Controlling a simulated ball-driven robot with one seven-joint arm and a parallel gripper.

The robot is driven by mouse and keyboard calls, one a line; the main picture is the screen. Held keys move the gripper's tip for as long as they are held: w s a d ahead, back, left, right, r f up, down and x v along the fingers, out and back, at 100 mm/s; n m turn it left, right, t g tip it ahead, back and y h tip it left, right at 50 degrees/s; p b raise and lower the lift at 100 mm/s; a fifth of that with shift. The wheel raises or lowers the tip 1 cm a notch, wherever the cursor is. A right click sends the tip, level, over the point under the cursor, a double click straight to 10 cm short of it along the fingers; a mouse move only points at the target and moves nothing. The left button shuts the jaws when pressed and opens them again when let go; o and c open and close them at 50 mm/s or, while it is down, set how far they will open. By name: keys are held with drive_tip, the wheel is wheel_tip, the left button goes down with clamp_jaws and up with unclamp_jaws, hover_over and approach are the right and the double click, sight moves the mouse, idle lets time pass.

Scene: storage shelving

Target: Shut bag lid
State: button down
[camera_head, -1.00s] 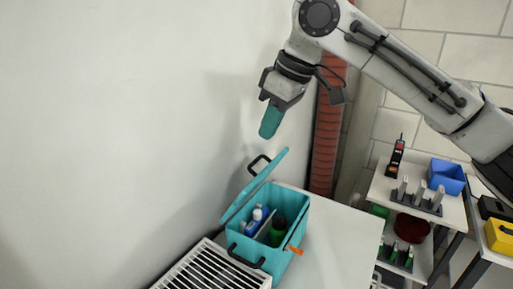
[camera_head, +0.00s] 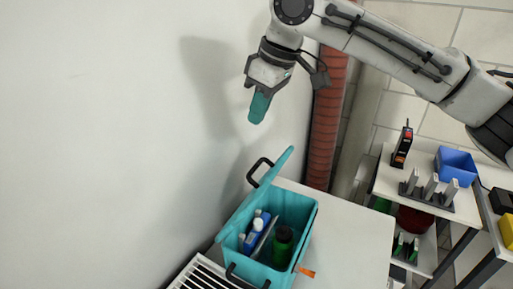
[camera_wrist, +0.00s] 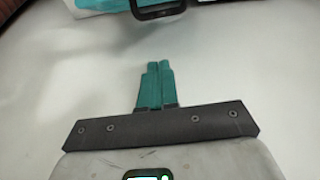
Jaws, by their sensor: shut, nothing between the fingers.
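The teal bag (camera_head: 307,216) stands on a white surface beside the wall, with bottles and other items inside. Its lid (camera_head: 256,192) is open and tilts up on the left, wall side, with a black handle (camera_head: 258,172) on its back. My gripper (camera_head: 259,107) has teal fingers and is shut and empty. It hangs in the air above the lid, apart from it. In the wrist view the shut fingertips (camera_wrist: 157,68) show in front of the white wall, and the lid's black handle (camera_wrist: 158,10) shows at the top edge.
A white slatted radiator (camera_head: 200,275) is at the lower left of the bag. The white surface (camera_head: 350,232) right of the bag is clear. A rack with a blue bin (camera_head: 456,165) stands farther right, and a red-brown column (camera_head: 327,120) stands behind.

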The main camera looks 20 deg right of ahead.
hover_over(258, 163)
drive_tip(key=w+a, duration=0.1)
drive_tip(key=w, duration=0.1)
wheel_tip(258, 163, down, 6)
drive_tip(key=f, duration=0.1)
drive_tip(key=shift+s+d+f, duration=0.35)
drive_tip(key=shift+s+f, duration=0.35)
drive_tip(key=shift+s+d+f, duration=0.1)
drive_tip(key=shift+s+f, duration=0.1)
drive_tip(key=shift+f, duration=0.45)
